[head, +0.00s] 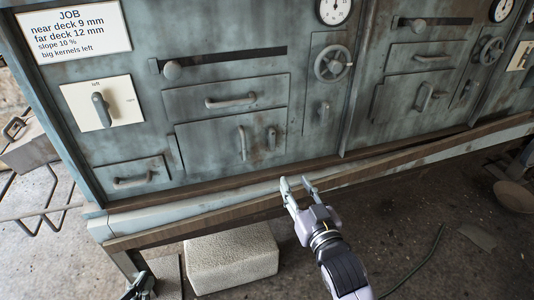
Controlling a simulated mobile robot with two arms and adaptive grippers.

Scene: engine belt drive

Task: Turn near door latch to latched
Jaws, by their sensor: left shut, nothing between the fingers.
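The near door (205,141) is a grey-green panel low on the left section of the machine. It carries an upright bar handle (242,143) and, right of it, a small latch (271,139) that stands roughly upright. The door looks closed. My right gripper (298,182) is below and right of the latch, in front of the wooden sill, apart from the latch. Its two fingers are spread with nothing between them. My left gripper (139,286) is small and dark at the bottom edge, partly cut off, far below the door; it is shut and empty.
A drawer (234,97) sits above the door and a handwheel (333,63) to its right. The far section has its own door latch (440,94). A pale block (232,258) stands on the floor.

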